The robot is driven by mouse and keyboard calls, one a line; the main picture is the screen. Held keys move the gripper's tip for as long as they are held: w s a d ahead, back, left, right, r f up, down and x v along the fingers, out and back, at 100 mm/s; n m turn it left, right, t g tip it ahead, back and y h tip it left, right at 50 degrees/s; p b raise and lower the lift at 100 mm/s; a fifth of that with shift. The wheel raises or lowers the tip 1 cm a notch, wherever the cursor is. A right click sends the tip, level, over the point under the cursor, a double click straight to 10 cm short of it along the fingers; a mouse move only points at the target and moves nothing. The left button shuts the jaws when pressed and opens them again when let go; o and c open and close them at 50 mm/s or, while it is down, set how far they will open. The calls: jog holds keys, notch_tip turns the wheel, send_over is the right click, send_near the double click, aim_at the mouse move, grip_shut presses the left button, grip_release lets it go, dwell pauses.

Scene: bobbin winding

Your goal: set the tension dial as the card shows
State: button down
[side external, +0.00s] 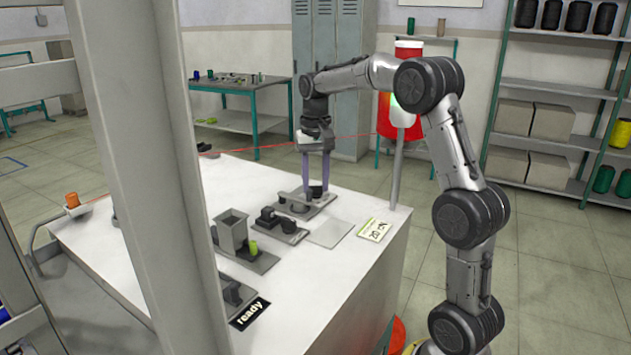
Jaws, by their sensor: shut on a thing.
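My gripper (315,187) points straight down over the white table, its long purple fingers reaching a grey base plate. It is shut on a small dark knob (316,194), which appears to be the tension dial; the fingers partly hide it. The dial's marks and pointer are too small to read. The grey plate (296,208) under the knob also carries a dark block.
Left of the plate stand dark blocks (280,221), a grey box (232,229) and a small green cylinder (253,247). A red thread (262,147) crosses behind my gripper. A grey post (150,170) hides part of the table.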

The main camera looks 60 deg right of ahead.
aim_at(316, 186)
jog(key=shift+c, duration=2.2)
grip_release()
jog(key=shift+r, duration=0.1)
notch_tip(316, 186, up, 14)
